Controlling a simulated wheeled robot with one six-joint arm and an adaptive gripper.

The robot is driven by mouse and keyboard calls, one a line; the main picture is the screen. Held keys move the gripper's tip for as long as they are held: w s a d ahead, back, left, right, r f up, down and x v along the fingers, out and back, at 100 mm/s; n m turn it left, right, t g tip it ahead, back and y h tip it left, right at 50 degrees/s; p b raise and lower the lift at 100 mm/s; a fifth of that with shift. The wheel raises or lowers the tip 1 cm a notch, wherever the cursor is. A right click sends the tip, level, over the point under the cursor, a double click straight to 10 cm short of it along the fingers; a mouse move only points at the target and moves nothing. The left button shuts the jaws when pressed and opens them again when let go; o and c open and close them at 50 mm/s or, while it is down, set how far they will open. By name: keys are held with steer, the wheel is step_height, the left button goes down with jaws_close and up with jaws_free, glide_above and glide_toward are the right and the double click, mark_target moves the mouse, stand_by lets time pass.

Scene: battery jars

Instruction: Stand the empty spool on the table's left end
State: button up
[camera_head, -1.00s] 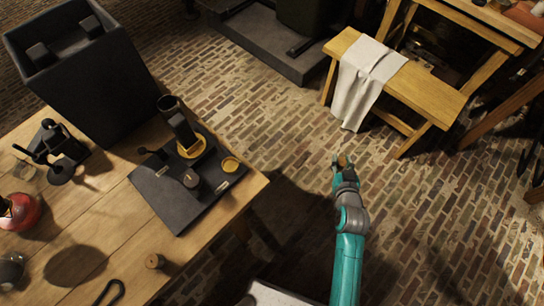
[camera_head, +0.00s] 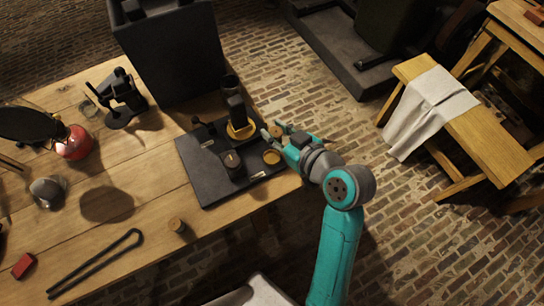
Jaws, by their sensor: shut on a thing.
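My gripper (camera_head: 277,136) is shut on a small brown, wooden-looking thing (camera_head: 283,127), which looks like the spool. My fingers hide part of it, so its shape and tilt are hard to tell. The gripper is at the right end of the wooden table (camera_head: 150,195), beside the dark mat's right edge. The table's left end runs out of the picture at the left.
The dark mat (camera_head: 206,184) holds a black and yellow device (camera_head: 238,118) and small round pots. A tall black bin (camera_head: 172,55), black stand (camera_head: 121,98), red round object (camera_head: 74,142), grey jar (camera_head: 48,191), small wooden cylinder (camera_head: 177,225) and black tongs (camera_head: 95,264) surround bare wood.

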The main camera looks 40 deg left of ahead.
steer(key=shift+s+a+r+n+g, duration=0.3)
steer(key=shift+s+r+g, duration=0.1)
steer(key=shift+s, duration=0.15)
steer(key=shift+f, duration=4.85)
steer(key=shift+f, duration=0.2)
steer(key=o, duration=0.9)
steer(key=shift+o, duration=0.2)
steer(key=shift+d, duration=0.1)
steer(key=v, duration=1)
steer(key=shift+d+r, duration=0.2)
steer(key=shift+d, duration=0.05)
